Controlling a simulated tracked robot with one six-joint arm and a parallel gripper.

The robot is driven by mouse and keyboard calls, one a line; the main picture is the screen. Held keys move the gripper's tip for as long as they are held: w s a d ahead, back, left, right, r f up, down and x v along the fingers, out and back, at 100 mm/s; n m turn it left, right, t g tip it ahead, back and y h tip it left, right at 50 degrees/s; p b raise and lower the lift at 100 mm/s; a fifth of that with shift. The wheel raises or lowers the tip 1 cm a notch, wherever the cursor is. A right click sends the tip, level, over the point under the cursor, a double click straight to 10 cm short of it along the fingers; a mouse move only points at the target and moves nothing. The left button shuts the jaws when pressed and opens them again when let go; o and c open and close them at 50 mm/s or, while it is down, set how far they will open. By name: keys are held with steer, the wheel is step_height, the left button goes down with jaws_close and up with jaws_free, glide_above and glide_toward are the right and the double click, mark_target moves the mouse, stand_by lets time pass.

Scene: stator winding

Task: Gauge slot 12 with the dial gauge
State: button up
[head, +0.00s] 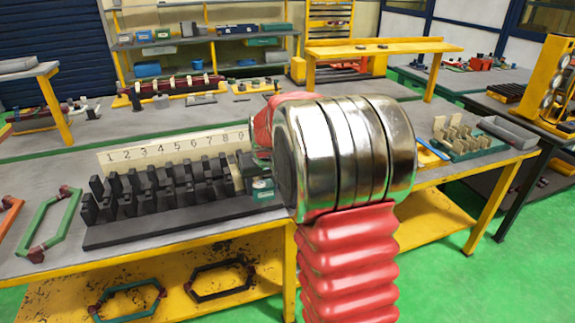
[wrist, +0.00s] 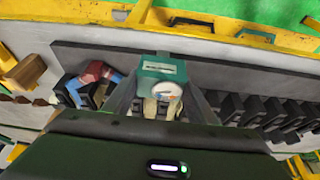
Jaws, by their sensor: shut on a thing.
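The dial gauge (wrist: 160,70), a teal box with a white round dial, is between the fingers of my gripper (wrist: 161,106) in the wrist view. My gripper is shut on it. In the head view part of the teal gauge (head: 262,188) shows at the right of the slot row, beside my arm. The stator block (head: 165,222) is a dark base with rows of black teeth. Its pale number strip (head: 170,149) reads 1 to 9; the strip beyond, including 12, is hidden behind my arm. I cannot tell whether the gauge's tip is in a slot.
A red and blue piece (wrist: 92,80) sits among the teeth left of the gauge in the wrist view. A green hexagonal coil (head: 48,222) lies at the bench's left. A green rack with wooden pieces (head: 462,138) and a grey tray (head: 508,131) stand at the right.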

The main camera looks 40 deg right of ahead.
steer(key=s+a+f+n, duration=0.1)
steer(key=a+f, duration=0.1)
steer(key=a, duration=0.5)
steer(key=s+a+f+n+y, duration=0.1)
steer(key=a+f, duration=0.2)
steer(key=a, duration=0.4)
steer(key=s+a+f+n, duration=0.1)
steer(key=a+f, duration=0.2)
steer(key=a, duration=0.5)
steer(key=shift+f+n, duration=0.15)
steer(key=shift+n, duration=0.15)
steer(key=shift+s, duration=0.2)
